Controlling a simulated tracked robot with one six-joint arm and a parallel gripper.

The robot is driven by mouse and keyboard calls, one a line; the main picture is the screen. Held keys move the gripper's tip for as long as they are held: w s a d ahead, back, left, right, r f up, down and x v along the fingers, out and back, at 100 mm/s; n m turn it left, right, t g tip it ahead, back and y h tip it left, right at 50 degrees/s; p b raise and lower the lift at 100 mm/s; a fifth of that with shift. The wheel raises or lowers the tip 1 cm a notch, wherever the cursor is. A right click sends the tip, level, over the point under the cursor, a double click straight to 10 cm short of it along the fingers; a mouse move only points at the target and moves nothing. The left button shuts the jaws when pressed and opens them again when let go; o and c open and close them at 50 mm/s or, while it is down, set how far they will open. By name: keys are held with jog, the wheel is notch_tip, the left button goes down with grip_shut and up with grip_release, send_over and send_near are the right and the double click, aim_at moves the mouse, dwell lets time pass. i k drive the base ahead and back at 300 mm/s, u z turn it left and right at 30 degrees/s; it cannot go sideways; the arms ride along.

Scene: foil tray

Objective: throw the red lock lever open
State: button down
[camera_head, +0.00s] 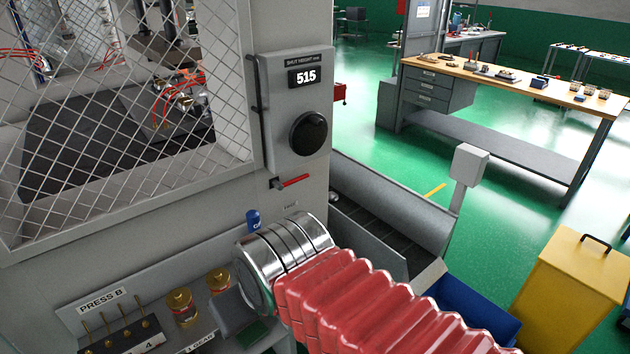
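The red lock lever (293,181) sticks out to the right, tilted slightly upward, from a small dark slot on the grey press front. It sits below a grey panel (270,120) with a black knob (308,133) and a display reading 515. A small label below the lever is too small to read surely. An arm in a red ribbed sleeve with a chrome cuff, which I take as mine, reaches in from the lower right. Its cuff is below the lever and apart from it in the picture. I can make out no gripper fingers.
A wire mesh guard (120,130) covers the press opening at left. A blue can (253,218) stands near the cuff. Brass pieces (181,307) and upright pins sit on the lower shelf. A chute (400,205), grey post box (470,165) and yellow bin (570,285) are at right.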

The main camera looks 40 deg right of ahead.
aim_at(277, 185)
jog(key=k, duration=1.05)
jog(key=z, duration=0.4)
jog(key=i, duration=1.9)
jog(key=u, duration=0.15)
